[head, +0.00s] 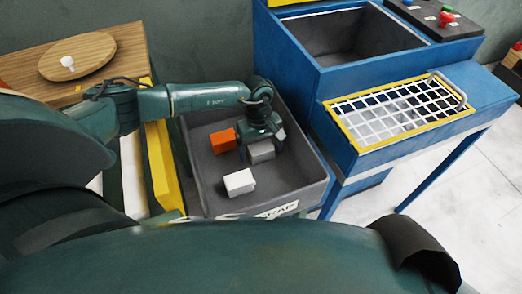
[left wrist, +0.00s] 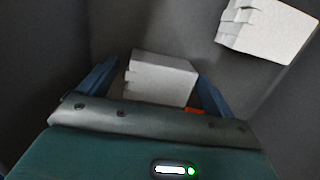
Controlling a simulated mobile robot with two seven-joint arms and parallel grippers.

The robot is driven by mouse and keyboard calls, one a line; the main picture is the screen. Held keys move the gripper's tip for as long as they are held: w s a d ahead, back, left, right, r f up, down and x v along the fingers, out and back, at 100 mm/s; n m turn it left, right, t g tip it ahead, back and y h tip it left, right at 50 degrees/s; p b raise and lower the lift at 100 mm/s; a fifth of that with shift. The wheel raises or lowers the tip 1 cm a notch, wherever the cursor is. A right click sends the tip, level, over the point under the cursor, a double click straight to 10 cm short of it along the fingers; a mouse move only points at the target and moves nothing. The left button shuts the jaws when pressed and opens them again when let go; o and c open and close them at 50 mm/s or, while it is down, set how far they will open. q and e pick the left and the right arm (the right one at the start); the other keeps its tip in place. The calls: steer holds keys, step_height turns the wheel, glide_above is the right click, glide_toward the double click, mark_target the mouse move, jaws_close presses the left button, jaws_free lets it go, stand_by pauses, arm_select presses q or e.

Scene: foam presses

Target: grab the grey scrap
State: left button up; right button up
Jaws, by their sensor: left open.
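The grey scrap (head: 262,152) is a blocky piece inside the dark grey scrap bin (head: 318,190). My left gripper (head: 261,139) reaches down into the bin over it, open. In the left wrist view the grey scrap (left wrist: 160,80) shows between the two blue fingers of the left gripper (left wrist: 157,72), one finger on each side. I cannot tell whether the fingers touch it. The gripper body hides its near part. My right gripper is not in view.
A white scrap (head: 239,182) lies nearer in the bin, and an orange scrap (head: 222,141) lies left of the gripper. A blue press with a yellow-framed grille (head: 400,112) stands right of the bin. A wooden table (head: 118,45) is at the left.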

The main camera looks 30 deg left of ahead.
arm_select(q)
steer(key=c, duration=1.1)
steer(key=shift+o, duration=0.2)
steer(key=shift+r, duration=0.15)
